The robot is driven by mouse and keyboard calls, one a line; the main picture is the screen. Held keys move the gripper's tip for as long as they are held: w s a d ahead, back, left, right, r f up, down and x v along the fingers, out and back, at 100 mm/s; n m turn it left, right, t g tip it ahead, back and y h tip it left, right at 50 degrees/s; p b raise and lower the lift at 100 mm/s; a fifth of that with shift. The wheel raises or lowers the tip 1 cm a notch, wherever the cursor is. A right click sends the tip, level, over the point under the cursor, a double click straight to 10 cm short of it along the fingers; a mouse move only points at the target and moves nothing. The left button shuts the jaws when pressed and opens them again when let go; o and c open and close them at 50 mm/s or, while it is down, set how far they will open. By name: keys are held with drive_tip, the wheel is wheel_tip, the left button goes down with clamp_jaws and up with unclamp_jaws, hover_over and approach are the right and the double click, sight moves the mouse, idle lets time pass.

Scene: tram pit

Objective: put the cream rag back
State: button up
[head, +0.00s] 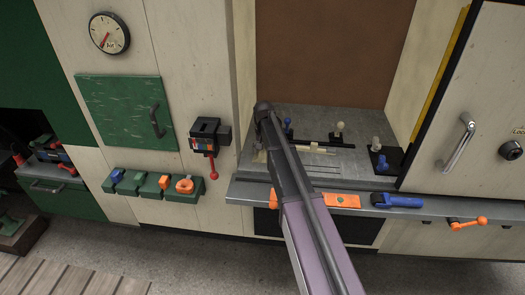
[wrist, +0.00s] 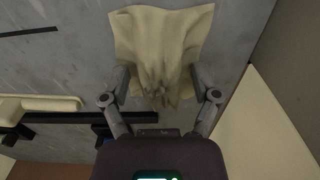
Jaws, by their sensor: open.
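The cream rag (wrist: 165,35) shows in the wrist view, spread at its far edge and bunched into folds towards my gripper. It appears to lie on the grey worktop (wrist: 60,65). My gripper (wrist: 160,82) is open, with one finger on each side of the bunched part. I cannot tell whether the fingers touch the cloth. In the head view my arm reaches over the grey worktop in the recess, and my gripper and most of the rag's area are hidden or too small to make out.
A cream bar (wrist: 40,103) and dark strips lie left of my gripper. A pale wall (wrist: 265,125) stands close on its right. An orange block (head: 342,200) and a blue handle (head: 398,201) sit on the front ledge.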

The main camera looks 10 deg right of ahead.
drive_tip(key=shift+r, duration=0.1)
wheel_tip(320, 180, up, 6)
drive_tip(key=p, duration=0.5)
drive_tip(key=shift+s+a+f+p, duration=0.1)
drive_tip(key=shift+s+f+p, duration=0.05)
drive_tip(key=shift+f+p, duration=0.15)
wheel_tip(320, 180, up, 8)
drive_tip(key=p, duration=0.8)
drive_tip(key=shift+r, duration=0.15)
idle(0.3)
drive_tip(key=s+n, duration=0.3)
drive_tip(key=s, duration=2.6)
